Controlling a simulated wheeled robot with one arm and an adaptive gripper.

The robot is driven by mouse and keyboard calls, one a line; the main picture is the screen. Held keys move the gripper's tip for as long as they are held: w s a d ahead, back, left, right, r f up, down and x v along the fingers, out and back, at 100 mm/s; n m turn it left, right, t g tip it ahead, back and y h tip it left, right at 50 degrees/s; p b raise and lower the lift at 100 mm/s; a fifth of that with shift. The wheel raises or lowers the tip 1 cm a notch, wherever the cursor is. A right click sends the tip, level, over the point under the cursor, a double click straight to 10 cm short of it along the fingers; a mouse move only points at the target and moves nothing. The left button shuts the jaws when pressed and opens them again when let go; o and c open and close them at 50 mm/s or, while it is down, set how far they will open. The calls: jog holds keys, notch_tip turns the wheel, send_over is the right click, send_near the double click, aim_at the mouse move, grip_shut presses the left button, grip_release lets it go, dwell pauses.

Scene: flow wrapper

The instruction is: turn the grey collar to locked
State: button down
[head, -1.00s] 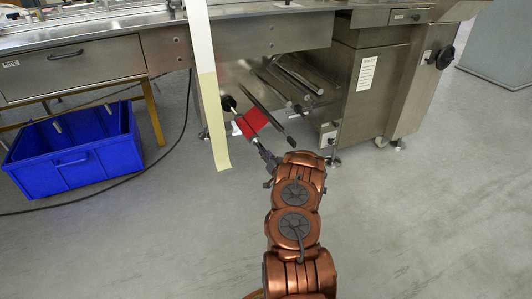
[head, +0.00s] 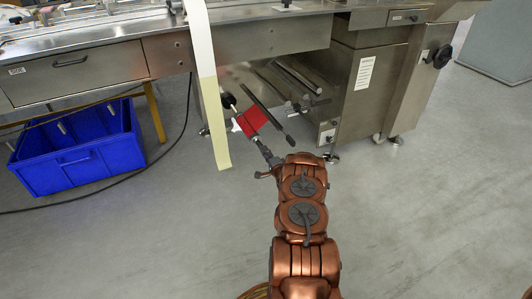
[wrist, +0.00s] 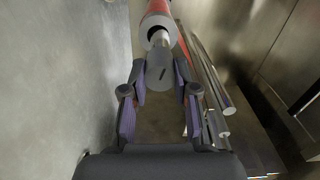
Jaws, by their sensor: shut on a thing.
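The grey collar (wrist: 159,77) is a short round piece at the near end of the red roll's shaft, with a dark line on its face in the wrist view. My gripper (wrist: 161,84) has one finger on each side of the collar and is shut on it. In the head view, my gripper (head: 268,156) is at the lower end of the shaft, just below the red roll (head: 250,122). The collar is too small there to make out its mark. I cannot read any locked or unlocked label.
Several metal bars (wrist: 212,92) run close to the right of my gripper in the wrist view. A pale film strip (head: 214,115) hangs left of the roll. A blue crate (head: 75,170) is at the left. Floor on the right is open.

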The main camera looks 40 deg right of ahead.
jog(key=shift+f+m+p, duration=0.15)
jog(key=shift+m+p, duration=0.7)
jog(key=shift+m, duration=6.35)
jog(key=c, duration=0.9)
grip_release()
jog(key=shift+a, duration=0.1)
jog(key=shift+v, duration=5.95)
